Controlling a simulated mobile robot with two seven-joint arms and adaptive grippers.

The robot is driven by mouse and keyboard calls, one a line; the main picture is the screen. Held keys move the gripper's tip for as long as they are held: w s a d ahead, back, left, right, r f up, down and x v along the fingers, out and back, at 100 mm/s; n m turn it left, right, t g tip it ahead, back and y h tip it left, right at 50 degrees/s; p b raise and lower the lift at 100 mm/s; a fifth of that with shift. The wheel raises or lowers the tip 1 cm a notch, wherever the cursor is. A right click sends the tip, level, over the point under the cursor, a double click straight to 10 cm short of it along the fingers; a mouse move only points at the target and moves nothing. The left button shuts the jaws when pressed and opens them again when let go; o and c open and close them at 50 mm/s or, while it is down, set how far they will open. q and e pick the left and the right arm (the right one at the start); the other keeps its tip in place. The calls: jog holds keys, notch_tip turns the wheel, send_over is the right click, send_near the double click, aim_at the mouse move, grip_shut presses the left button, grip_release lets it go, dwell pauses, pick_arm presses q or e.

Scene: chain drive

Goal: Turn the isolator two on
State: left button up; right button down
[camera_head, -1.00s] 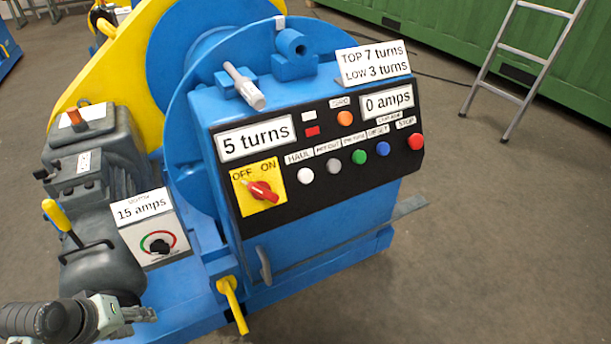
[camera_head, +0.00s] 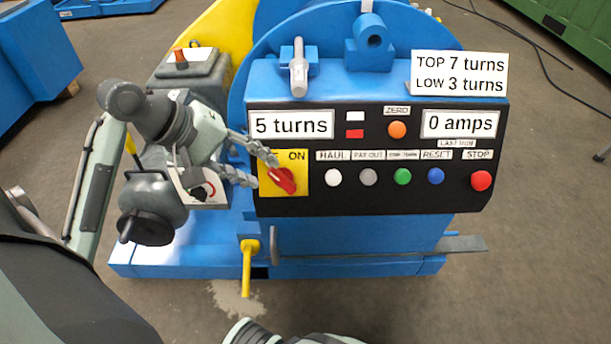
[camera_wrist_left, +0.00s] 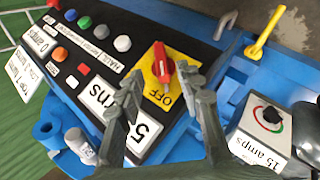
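The switch is a red rotary knob (camera_head: 284,181) on a yellow OFF/ON plate (camera_head: 299,186) at the left of the black control panel. "ON" is readable in the head view, while "OFF" is covered by my gripper. The left wrist view shows the red knob (camera_wrist_left: 163,64) and "OFF" on the yellow plate (camera_wrist_left: 178,60). The knob's handle slants from upper left to lower right in the head view. My left gripper (camera_head: 264,171) is at the plate's left side with its fingers apart, close to the knob; contact is unclear. My right gripper is out of view.
Several push buttons run right of the switch, ending in the red STOP button (camera_head: 481,181). A white box with a dial (camera_head: 198,190) and a grey lever housing (camera_head: 150,213) stand left. A yellow handle (camera_head: 247,266) hangs below.

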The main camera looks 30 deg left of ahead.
aim_at(278, 180)
pick_arm(q)
jog(key=x, duration=0.7)
jog(key=shift+w+f, duration=0.15)
jog(key=shift+f, duration=0.05)
jog(key=shift+c, duration=0.6)
grip_shut()
